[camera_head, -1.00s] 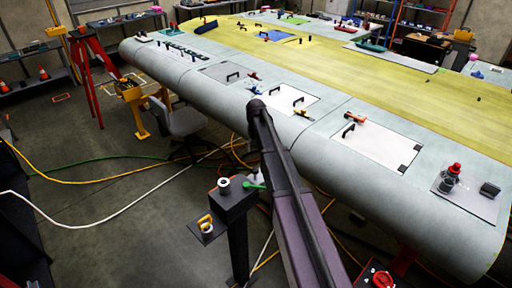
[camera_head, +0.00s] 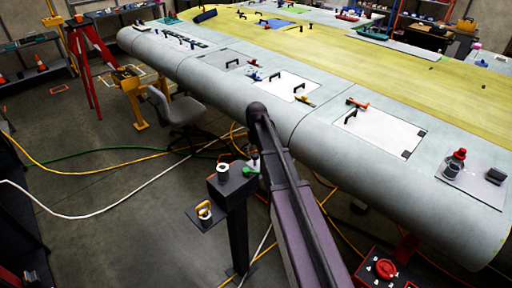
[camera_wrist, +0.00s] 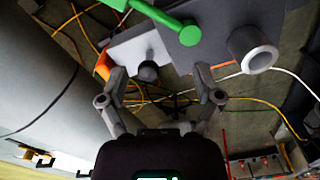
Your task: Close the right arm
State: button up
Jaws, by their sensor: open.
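My gripper (camera_wrist: 160,80) is open in the wrist view, its two fingers spread apart. A dark round knob (camera_wrist: 148,71) on a pale plate (camera_wrist: 125,50) shows between and beyond the fingers; I cannot tell whether they touch it. A green handle (camera_wrist: 178,30) and a pale ring-ended cylinder (camera_wrist: 255,52) on a dark box (camera_wrist: 215,40) lie further up. In the head view, the dark stand box (camera_head: 236,182) carries the white cylinder (camera_head: 222,170) and the green handle (camera_head: 250,173), partly behind my arm. I cannot tell which part is the right arm.
The long grey wing (camera_head: 330,130) with its clamps (camera_head: 357,103) fills the right. A side tray (camera_head: 204,214) sticks out left of the stand. A red control box (camera_head: 385,270) is at the lower right. Cables cross the floor; a chair (camera_head: 178,118) stands behind.

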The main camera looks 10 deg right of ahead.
jog(key=s+a+f+m+b, duration=0.1)
jog(key=s+a+f+b, duration=0.1)
jog(key=s+f+b, duration=0.8)
jog(key=s, duration=0.3)
jog(key=shift+a+f, duration=0.2)
jog(key=shift+f, duration=0.15)
jog(key=shift+s, duration=0.1)
notch_tip(320, 180, up, 16)
jog(key=n+p, duration=0.2)
jog(key=p, duration=1.4)
send_over(255, 154)
jog(key=shift+r, duration=0.2)
jog(key=shift+f, duration=0.15)
notch_tip(255, 154, down, 14)
jog(key=b, duration=1.3)
jog(key=shift+r, duration=0.2)
grip_shut()
